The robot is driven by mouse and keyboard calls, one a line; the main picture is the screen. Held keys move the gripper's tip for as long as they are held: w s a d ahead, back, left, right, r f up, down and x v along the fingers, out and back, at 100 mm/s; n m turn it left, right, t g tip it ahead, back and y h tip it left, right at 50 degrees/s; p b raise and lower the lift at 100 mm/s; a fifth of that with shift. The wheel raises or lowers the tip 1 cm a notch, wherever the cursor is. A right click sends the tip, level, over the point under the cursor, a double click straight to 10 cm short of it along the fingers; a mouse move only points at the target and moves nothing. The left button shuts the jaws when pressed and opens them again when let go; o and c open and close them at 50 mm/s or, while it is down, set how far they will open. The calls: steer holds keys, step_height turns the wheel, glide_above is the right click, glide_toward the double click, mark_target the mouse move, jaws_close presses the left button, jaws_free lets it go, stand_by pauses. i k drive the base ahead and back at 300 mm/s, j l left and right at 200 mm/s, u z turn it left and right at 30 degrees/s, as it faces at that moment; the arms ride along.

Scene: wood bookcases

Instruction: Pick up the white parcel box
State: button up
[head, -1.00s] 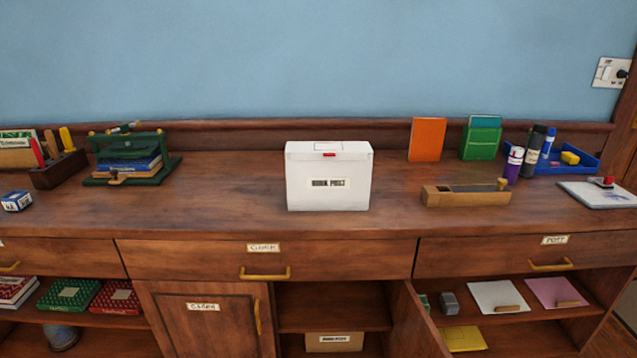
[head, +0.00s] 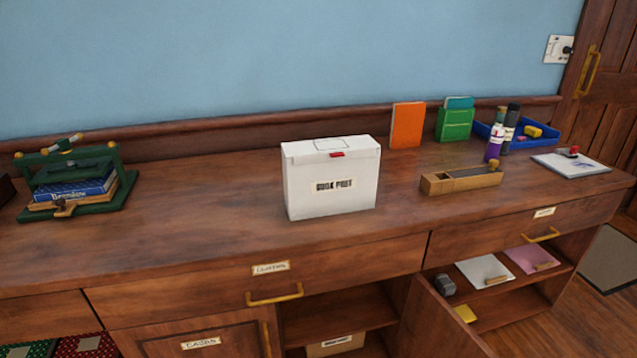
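The white parcel box (head: 331,188) stands upright on the wooden counter (head: 225,225), near the middle of the head view. It has a dark-lettered label on its front and a small red tab at the top front edge. Nothing touches it and its front and top are in plain view. My gripper is not in view.
A green press with blue books (head: 75,187) stands to the left. To the right are a wooden tray (head: 461,181), an orange book (head: 407,125), a green holder (head: 455,122) and a blue tray (head: 550,141). An open cabinet door (head: 440,325) juts out below.

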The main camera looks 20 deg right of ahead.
mark_target(312, 190)
steer(key=i+j, duration=0.2)
steer(key=j, duration=0.15)
steer(key=i+j+z, duration=0.1)
steer(key=j, duration=0.25)
steer(key=i+j, duration=0.25)
steer(key=i+j+z, duration=0.1)
steer(key=j, duration=0.35)
steer(key=i+j+z, duration=0.1)
steer(key=j, duration=0.25)
steer(key=i, duration=0.1)
